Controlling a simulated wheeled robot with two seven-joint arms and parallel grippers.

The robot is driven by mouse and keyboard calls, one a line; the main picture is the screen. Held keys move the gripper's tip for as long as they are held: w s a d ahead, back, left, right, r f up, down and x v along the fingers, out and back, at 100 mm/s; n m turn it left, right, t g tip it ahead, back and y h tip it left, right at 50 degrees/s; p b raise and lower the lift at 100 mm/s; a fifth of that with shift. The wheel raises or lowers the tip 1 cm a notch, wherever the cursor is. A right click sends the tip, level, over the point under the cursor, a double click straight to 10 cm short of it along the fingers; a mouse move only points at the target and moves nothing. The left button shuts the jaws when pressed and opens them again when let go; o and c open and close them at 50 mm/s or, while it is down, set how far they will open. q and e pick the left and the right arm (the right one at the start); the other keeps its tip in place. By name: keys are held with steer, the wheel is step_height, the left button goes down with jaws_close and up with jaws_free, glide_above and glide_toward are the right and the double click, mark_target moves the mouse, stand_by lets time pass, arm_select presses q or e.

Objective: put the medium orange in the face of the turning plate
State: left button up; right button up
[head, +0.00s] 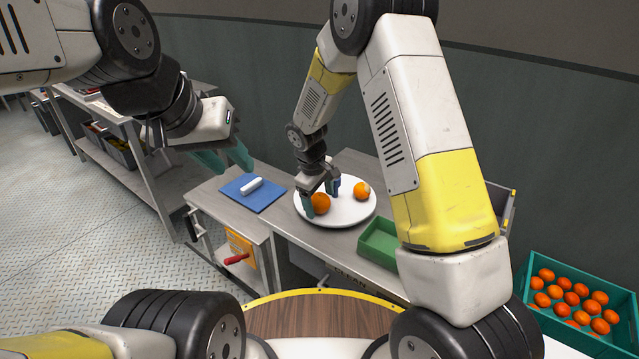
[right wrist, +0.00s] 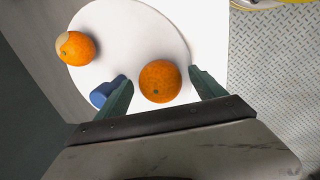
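The white round plate (head: 345,217) lies on the metal bench. One orange (head: 320,203) is at its front left; this orange also shows in the right wrist view (right wrist: 160,82). A second orange (head: 361,190) with a pale patch is at the plate's right, and in the right wrist view (right wrist: 76,48). I cannot tell which is the medium one. My right gripper (head: 319,198) is open over the plate, its fingers on either side of the first orange, with gaps visible in the right wrist view (right wrist: 163,90). My left gripper (head: 225,160) is open and empty, left of the bench.
A short blue post (right wrist: 104,93) stands beside the right gripper's finger. A blue mat (head: 240,202) with a white object (head: 252,185) lies left of the plate. A green tray (head: 378,243) is to the right. A teal crate (head: 528,288) of several oranges stands far right.

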steer(key=v, duration=0.8)
steer(key=shift+f, duration=0.1)
stand_by(1.2)
